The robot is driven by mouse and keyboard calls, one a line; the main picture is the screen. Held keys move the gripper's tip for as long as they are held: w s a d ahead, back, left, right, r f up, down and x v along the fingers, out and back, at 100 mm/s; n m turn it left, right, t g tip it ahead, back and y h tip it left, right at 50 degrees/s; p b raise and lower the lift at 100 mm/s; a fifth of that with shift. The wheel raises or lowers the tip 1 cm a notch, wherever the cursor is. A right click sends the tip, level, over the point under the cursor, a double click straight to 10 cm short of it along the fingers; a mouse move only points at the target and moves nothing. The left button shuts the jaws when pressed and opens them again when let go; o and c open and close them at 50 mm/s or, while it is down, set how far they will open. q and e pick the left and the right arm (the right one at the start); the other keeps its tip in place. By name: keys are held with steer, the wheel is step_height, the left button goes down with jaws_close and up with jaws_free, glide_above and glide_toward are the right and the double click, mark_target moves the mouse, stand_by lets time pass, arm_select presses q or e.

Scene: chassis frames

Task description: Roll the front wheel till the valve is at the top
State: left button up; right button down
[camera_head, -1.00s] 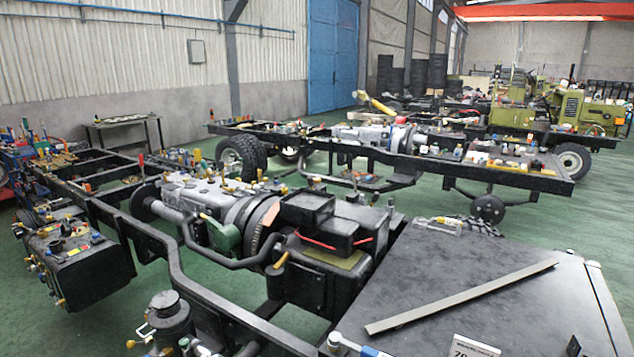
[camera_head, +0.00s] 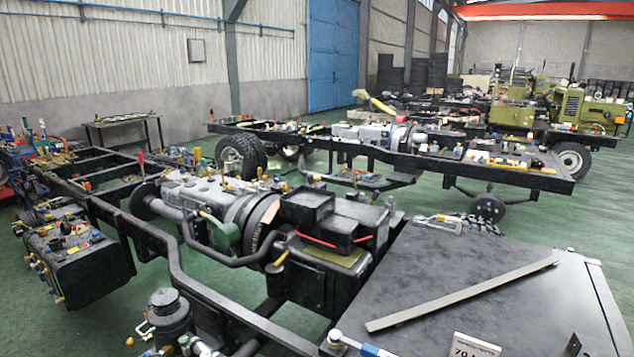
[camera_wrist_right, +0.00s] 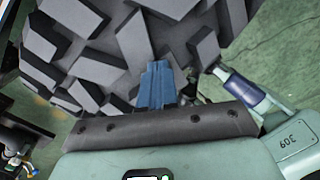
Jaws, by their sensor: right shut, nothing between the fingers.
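A large black tyre (camera_wrist_right: 95,45) with thick, blocky tread fills the upper part of the right wrist view. My right gripper (camera_wrist_right: 155,72) has its blue fingers together, pointing at the tread. The fingertips are at or very close to the tread blocks; I cannot tell if they touch. Nothing is between the fingers. No valve shows in any view. In the head view a knobbly wheel (camera_head: 238,155) stands under the far chassis; I cannot tell if it is the same tyre. Neither gripper shows in the head view.
A near black chassis frame (camera_head: 185,285) with an engine (camera_head: 195,190) fills the left and middle. A dark flat panel (camera_head: 520,285) carries a grey metal bar (camera_head: 460,295). In the right wrist view a blue-and-white object (camera_wrist_right: 245,92) lies right of the fingers. Green floor shows between chassis.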

steer(key=shift+w+a+r+p, duration=0.15)
steer(key=shift+w+a, duration=0.2)
steer(key=shift+a, duration=0.25)
steer(key=shift+w+a+r+p, duration=0.15)
steer(key=shift+w+a, duration=0.2)
steer(key=shift+a, duration=0.3)
steer(key=shift+w+a, duration=0.4)
steer(key=shift+a, duration=0.2)
steer(key=shift+w+a, duration=0.35)
steer(key=shift+a, duration=0.2)
steer(key=shift+w+a+f, duration=0.1)
steer(key=shift+w+a, duration=0.05)
steer(key=shift+a, duration=0.05)
steer(key=shift+w+a+f+p, duration=0.1)
steer(key=shift+w+a+p, duration=0.1)
steer(key=shift+w+a, duration=0.35)
steer(key=shift+w+a+f+p, duration=0.1)
steer(key=shift+w+a+p, duration=0.1)
steer(key=shift+a, duration=0.6)
steer(key=shift+a+f, duration=0.15)
